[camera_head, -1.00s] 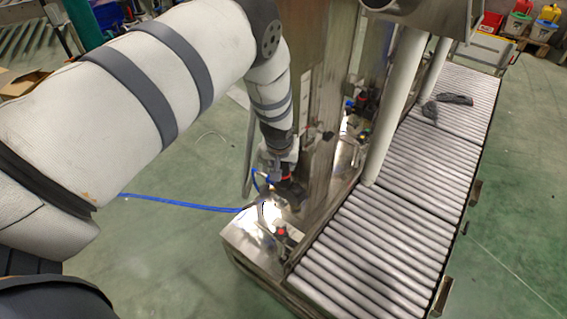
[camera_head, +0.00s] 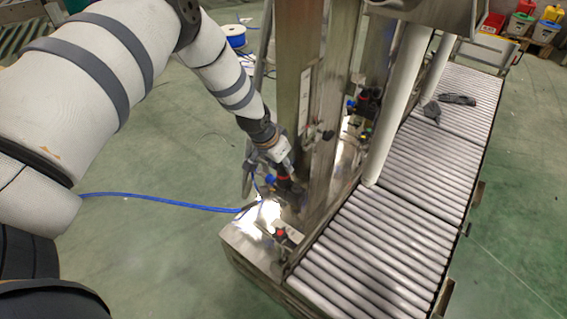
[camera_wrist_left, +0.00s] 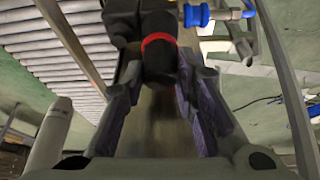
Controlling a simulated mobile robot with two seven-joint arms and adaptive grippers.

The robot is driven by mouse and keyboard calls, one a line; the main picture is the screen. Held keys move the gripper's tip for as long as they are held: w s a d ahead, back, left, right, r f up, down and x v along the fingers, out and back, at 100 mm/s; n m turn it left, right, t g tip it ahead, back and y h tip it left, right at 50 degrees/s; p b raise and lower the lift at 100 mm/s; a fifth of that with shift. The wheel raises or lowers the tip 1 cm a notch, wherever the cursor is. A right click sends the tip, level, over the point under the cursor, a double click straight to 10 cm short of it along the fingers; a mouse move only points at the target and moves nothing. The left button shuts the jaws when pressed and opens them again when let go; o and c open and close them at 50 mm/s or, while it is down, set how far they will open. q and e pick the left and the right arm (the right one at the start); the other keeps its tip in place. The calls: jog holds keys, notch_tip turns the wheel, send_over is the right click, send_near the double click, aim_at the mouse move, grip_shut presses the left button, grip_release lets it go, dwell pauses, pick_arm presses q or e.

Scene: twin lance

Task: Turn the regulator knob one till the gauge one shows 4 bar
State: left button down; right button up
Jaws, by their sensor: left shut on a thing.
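The regulator knob (camera_wrist_left: 160,62), a black cylinder with a red ring, sits between the fingers of my left gripper (camera_wrist_left: 160,100) in the wrist view. The gripper is shut on it. In the head view my left gripper (camera_head: 284,182) is at the steel column's left side, above the bright metal base; the knob is mostly hidden there by the gripper and wrist. I cannot make out a gauge face or its reading in either view. My right gripper is not in view.
A steel column (camera_head: 312,90) stands right beside the gripper. A roller conveyor (camera_head: 370,250) runs along the right, with a dark object (camera_head: 457,99) on it. Another dark fitting (camera_head: 368,100) sits behind the column. A blue hose (camera_head: 165,202) crosses the left floor. A blue fitting (camera_wrist_left: 197,15) is near the knob.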

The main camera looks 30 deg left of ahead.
pick_arm(q)
jog(key=shift+f+m, duration=0.1)
jog(key=shift+m, duration=0.5)
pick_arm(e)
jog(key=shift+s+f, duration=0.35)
pick_arm(q)
jog(key=shift+h, duration=0.3)
jog(key=c, duration=1.3)
grip_release()
jog(key=v, duration=1.2)
jog(key=shift+w, duration=0.1)
